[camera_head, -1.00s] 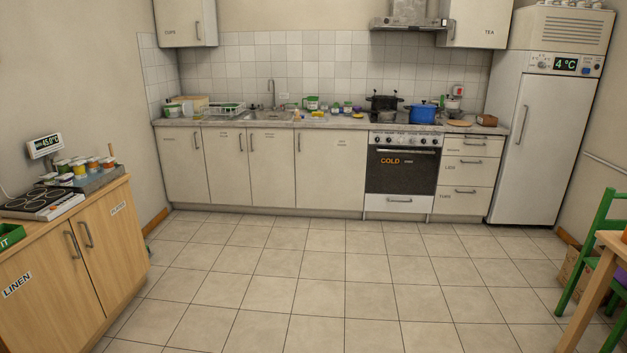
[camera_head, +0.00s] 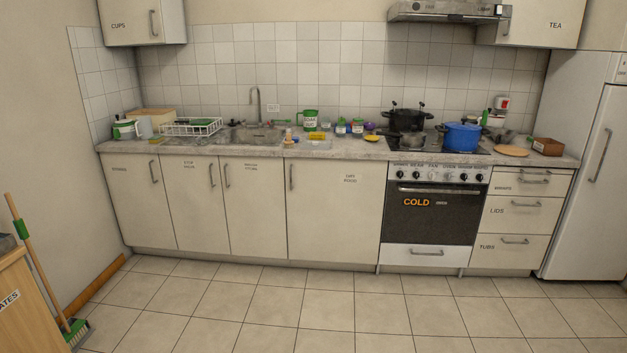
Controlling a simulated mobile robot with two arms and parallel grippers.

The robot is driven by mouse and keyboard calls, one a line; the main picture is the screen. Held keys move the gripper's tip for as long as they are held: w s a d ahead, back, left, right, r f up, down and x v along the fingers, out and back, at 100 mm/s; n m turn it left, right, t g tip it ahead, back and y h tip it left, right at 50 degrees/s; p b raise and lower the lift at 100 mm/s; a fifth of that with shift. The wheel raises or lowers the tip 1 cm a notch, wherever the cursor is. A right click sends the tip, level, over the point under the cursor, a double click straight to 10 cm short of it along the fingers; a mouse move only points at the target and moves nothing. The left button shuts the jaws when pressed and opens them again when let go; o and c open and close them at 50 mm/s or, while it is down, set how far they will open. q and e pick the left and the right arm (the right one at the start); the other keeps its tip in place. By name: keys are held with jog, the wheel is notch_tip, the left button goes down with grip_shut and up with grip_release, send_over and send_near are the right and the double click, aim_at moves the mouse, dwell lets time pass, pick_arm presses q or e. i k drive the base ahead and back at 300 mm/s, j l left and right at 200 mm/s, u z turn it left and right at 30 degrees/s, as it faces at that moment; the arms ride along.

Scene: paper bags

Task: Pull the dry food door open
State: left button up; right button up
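Several cream lower doors stand shut under the counter. The wide door left of the oven (camera_head: 335,220) has a small two-line label that may read "dry foods", but it is too small to be sure. Its vertical handle (camera_head: 291,177) is at its upper left edge. The doors to its left (camera_head: 258,215) also carry small labels I cannot read clearly. Neither of my grippers is in view.
The tiled floor (camera_head: 270,300) before the cabinets is clear. A broom (camera_head: 40,270) leans at the left by a wooden cabinet (camera_head: 25,310). The oven (camera_head: 432,215) and drawers (camera_head: 513,215) are shut. The counter (camera_head: 330,150) holds a blue pot (camera_head: 462,137) and several jars.

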aim_at(335, 206)
jog(key=i+u, duration=0.1)
jog(key=i, duration=0.9)
jog(key=i+l, duration=0.2)
jog(key=i, duration=0.85)
jog(key=j+u, duration=0.05)
